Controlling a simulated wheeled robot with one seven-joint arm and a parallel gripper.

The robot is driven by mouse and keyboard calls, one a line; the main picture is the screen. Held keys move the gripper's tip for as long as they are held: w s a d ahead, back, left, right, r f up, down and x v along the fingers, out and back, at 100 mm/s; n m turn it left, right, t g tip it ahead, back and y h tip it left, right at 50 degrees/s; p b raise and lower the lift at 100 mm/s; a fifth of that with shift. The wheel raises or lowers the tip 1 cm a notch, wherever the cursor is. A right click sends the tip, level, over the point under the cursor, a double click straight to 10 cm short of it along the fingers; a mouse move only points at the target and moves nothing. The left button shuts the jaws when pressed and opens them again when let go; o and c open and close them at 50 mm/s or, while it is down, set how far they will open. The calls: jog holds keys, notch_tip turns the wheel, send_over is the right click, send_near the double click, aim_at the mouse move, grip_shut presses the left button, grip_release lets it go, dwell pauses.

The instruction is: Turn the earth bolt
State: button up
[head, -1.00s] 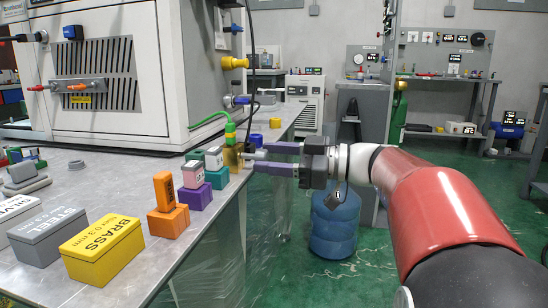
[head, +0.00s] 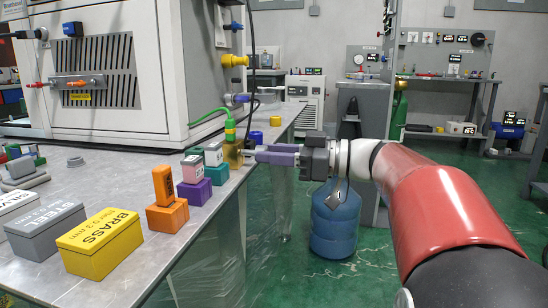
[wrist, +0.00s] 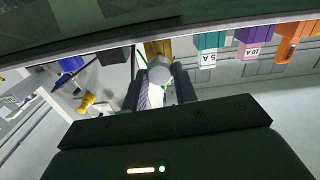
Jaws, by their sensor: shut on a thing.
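The earth bolt (wrist: 159,70) shows in the wrist view as a round grey head in front of a brass block (wrist: 155,47). My gripper (wrist: 160,84) is shut on it, with one dark finger on each side of the head. In the head view, the brass block (head: 234,155) stands at the table's edge, with a yellow-green plug (head: 230,128) and green cable on top. My gripper (head: 256,154), with purple-grey fingers, reaches it from the right. The fingertips hide most of the bolt there.
Purple (head: 195,193), teal and orange (head: 168,216) blocks holding labelled fuses stand along the table edge. Yellow BRASS (head: 100,243) and grey STEEL (head: 46,231) boxes are nearer. The machine cabinet (head: 100,70) stands behind. A black cable hangs close to the brass block.

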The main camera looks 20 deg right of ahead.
jog(key=n+p, duration=0.6)
jog(key=p, duration=0.2)
jog(key=n+p, duration=0.7)
jog(key=p, duration=0.1)
jog(key=shift+s+a+f, duration=0.1)
jog(key=shift+f, duration=0.1)
dwell(3.9)
